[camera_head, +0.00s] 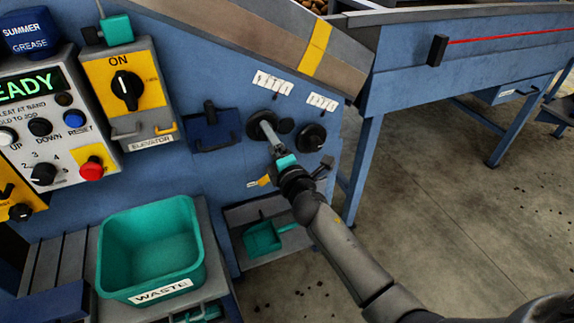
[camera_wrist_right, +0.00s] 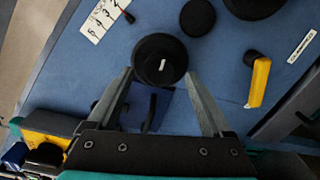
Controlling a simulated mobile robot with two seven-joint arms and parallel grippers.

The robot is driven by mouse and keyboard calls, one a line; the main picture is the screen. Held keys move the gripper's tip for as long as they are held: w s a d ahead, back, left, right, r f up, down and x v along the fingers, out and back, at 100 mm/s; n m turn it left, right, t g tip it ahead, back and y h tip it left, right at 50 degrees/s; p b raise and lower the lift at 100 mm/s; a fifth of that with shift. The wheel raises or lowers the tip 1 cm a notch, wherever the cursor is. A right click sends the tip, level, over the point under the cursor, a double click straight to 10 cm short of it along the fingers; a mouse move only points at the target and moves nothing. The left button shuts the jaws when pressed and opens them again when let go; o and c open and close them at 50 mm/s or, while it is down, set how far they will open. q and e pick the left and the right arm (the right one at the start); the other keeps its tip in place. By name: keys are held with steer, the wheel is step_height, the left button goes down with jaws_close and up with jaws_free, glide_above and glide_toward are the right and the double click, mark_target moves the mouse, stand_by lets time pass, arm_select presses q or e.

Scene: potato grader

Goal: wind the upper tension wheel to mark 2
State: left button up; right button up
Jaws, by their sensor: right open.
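The upper tension wheel (camera_head: 257,125) is a round black wheel on the blue panel, the higher of two wheels there. In the right wrist view this wheel (camera_wrist_right: 160,58) shows a short white mark on its hub. My right gripper (camera_head: 270,134) is in front of it. In the wrist view the open fingers (camera_wrist_right: 160,76) flank the wheel's lower half; whether they touch it I cannot tell. A white numbered scale (camera_head: 272,83) is above the wheel. It also shows in the wrist view (camera_wrist_right: 100,18) with a small dark pointer beside it; its reading is unclear. My left gripper is out of view.
A second black wheel (camera_head: 311,138) and a small black knob (camera_head: 286,126) sit to the right. A dark blue holder (camera_head: 211,132) is close on the left. A yellow handle (camera_wrist_right: 260,82) sticks out near the right finger. A teal waste bin (camera_head: 190,210) stands below left.

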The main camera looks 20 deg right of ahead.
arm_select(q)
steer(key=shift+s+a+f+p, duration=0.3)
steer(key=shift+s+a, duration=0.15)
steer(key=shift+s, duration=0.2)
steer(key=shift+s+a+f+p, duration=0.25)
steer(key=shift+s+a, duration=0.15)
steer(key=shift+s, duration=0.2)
arm_select(e)
steer(key=s, duration=1.3)
steer(key=shift+s+d, duration=0.2)
steer(key=shift+d, duration=0.05)
